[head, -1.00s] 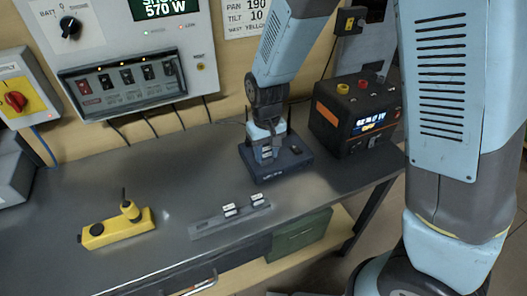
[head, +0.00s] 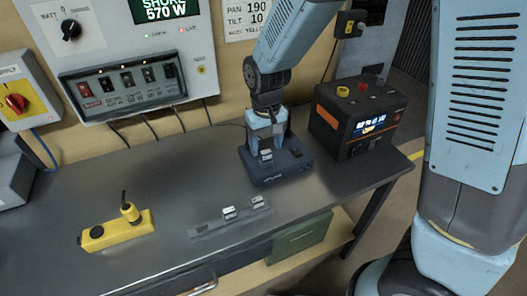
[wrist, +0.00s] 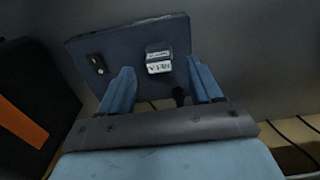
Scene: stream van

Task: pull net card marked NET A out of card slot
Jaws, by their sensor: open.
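The net card (wrist: 158,60) is a small pale block with a printed label, too blurred to read surely. It stands in the dark blue box (head: 283,174) on the bench, and it also shows in the head view (head: 266,155). My gripper (wrist: 163,85) is open over the box, with one blue finger on each side of the card. Gaps show between the card and both fingers. In the head view my gripper (head: 266,142) points down at the box. The slot opening under the card is hidden.
A grey rail (head: 205,233) with two white-labelled cards lies in front of the box. A black and orange power unit (head: 335,133) stands to the right. A yellow block with a plug (head: 120,235) lies at the left. The bench between is clear.

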